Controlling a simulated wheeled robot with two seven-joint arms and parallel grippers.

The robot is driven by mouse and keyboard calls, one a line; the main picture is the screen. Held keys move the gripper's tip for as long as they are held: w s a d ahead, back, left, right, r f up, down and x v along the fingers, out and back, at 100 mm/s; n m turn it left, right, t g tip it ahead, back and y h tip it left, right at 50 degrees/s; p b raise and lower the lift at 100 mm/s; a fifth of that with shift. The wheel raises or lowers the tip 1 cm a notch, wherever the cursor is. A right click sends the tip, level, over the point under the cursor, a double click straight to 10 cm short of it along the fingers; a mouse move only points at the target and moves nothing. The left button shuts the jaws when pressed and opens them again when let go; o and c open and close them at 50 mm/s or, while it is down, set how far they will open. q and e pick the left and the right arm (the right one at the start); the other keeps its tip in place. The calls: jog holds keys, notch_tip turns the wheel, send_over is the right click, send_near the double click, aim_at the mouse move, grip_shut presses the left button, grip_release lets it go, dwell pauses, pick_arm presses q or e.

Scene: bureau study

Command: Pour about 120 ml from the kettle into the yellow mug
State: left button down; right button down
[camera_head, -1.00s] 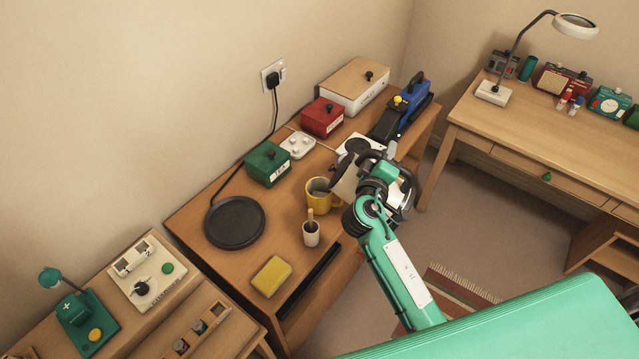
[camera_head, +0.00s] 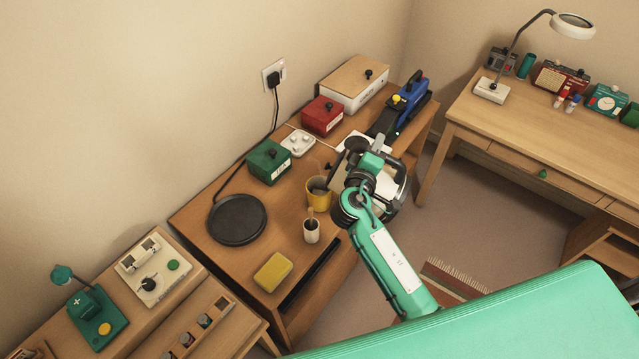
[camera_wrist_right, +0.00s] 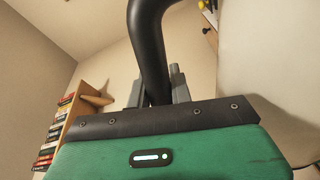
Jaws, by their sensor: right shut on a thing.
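The yellow mug (camera_head: 318,197) stands upright on the wooden desk, its opening facing up; its fill level cannot be made out. My right gripper (camera_head: 374,168) is shut on the black handle (camera_wrist_right: 150,45) of the kettle. The pale kettle body (camera_head: 372,192) is just right of the mug, mostly behind my wrist and green forearm. It appears tilted, with its dark spout side toward the mug, but no stream shows. In the right wrist view the pale kettle wall (camera_wrist_right: 275,60) fills the right side. My left gripper is out of view.
A black round kettle base (camera_head: 238,220) is left of the mug. Green (camera_head: 268,162) and red (camera_head: 322,116) boxes stand behind. A blue-black device (camera_head: 405,105) is at the far end.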

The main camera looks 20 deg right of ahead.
jog(key=shift+w+a+r, duration=0.35)
jog(key=shift+a, duration=0.05)
jog(key=shift+w+a+r+n+p, duration=0.2)
jog(key=shift+w+a+n+p, duration=0.15)
jog(key=shift+a+n, duration=0.15)
dwell(1.7)
